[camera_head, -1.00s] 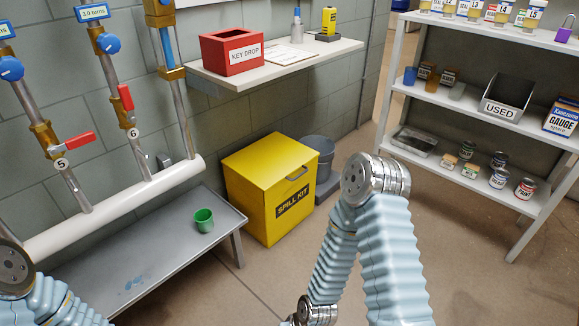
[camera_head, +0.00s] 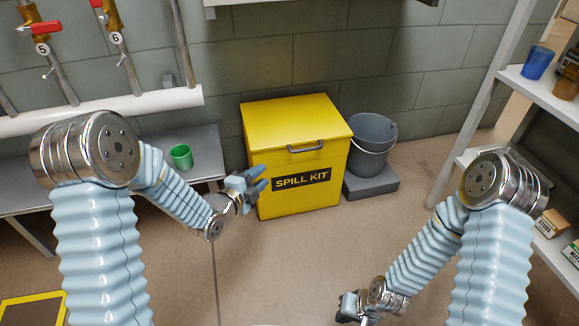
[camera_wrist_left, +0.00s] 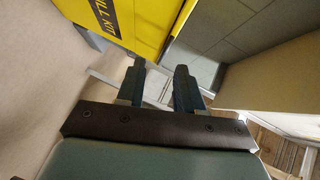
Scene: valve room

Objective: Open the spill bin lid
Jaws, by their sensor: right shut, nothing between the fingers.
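The yellow spill bin (camera_head: 297,188), labelled SPILL KIT, stands on the floor against the wall. Its lid (camera_head: 290,122) is down, with a grey handle (camera_head: 319,146) at the front edge. My left gripper (camera_head: 260,184) is open and empty in front of the bin's left front side, lower than the handle; whether it touches the bin is unclear. In the left wrist view its fingers (camera_wrist_left: 160,80) are spread apart, and the yellow bin (camera_wrist_left: 140,20) fills the top; the handle is out of that view. My right gripper (camera_head: 345,308) is shut and empty, low over the floor at the bottom.
A grey bucket (camera_head: 374,134) on a dark base stands just right of the bin. A grey bench (camera_head: 207,150) with a green cup (camera_head: 181,157) is at left, under valve pipes. A white shelf unit (camera_head: 540,88) stands at right. The floor before the bin is clear.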

